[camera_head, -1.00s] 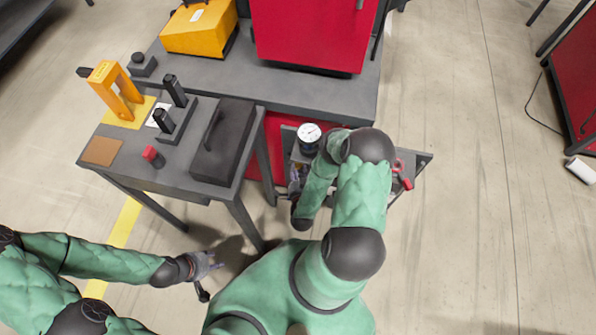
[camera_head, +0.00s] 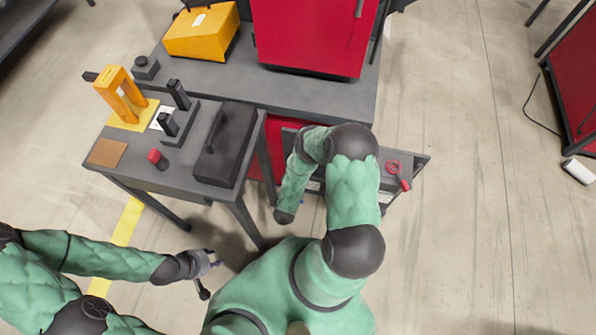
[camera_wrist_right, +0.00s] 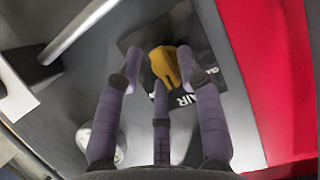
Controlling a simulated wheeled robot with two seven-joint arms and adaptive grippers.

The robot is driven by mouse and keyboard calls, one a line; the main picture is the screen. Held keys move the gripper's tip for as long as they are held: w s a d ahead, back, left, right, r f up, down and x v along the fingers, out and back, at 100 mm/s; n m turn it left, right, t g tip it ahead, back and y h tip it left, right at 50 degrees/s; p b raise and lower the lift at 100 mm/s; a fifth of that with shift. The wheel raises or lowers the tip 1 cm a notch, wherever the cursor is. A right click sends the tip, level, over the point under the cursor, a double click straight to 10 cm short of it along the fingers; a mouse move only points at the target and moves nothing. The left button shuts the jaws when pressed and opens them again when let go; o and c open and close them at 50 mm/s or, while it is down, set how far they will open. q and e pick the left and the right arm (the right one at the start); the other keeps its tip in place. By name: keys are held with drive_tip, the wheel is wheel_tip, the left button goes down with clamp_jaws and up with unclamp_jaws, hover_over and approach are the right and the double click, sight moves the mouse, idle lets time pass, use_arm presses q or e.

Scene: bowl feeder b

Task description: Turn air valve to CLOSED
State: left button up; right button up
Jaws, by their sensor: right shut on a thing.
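The air valve's yellow handle (camera_wrist_right: 165,67) shows in the right wrist view, over a dark plate with the word AIR (camera_wrist_right: 187,99). My right gripper (camera_wrist_right: 163,75) has its purple fingers around the handle, shut on it. In the head view my right arm hides the valve and the right gripper. My left gripper (camera_head: 207,262) hangs low over the floor, left of my body and apart from the valve. Its fingers are too small to tell whether they are open.
A round gauge (camera_wrist_right: 100,142) sits beside the fingers. A red ring-shaped part (camera_head: 393,167) lies on the grey side shelf (camera_head: 420,160). The grey table (camera_head: 200,135) holds a yellow frame (camera_head: 113,85) and a black handled block (camera_head: 224,145).

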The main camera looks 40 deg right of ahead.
drive_tip(key=n+g+h+b, duration=0.1)
drive_tip(key=n, duration=0.2)
drive_tip(key=n+g+h+b, duration=0.1)
drive_tip(key=n+h, duration=0.1)
drive_tip(key=n, duration=0.1)
drive_tip(key=shift+w+a, duration=0.15)
drive_tip(key=shift+a, duration=0.05)
drive_tip(key=shift+g+b, duration=0.3)
idle(0.3)
drive_tip(key=o, duration=0.8)
drive_tip(key=shift+o, duration=0.2)
drive_tip(key=shift+r, duration=0.15)
wheel_tip(320, 180, up, 10)
idle(0.3)
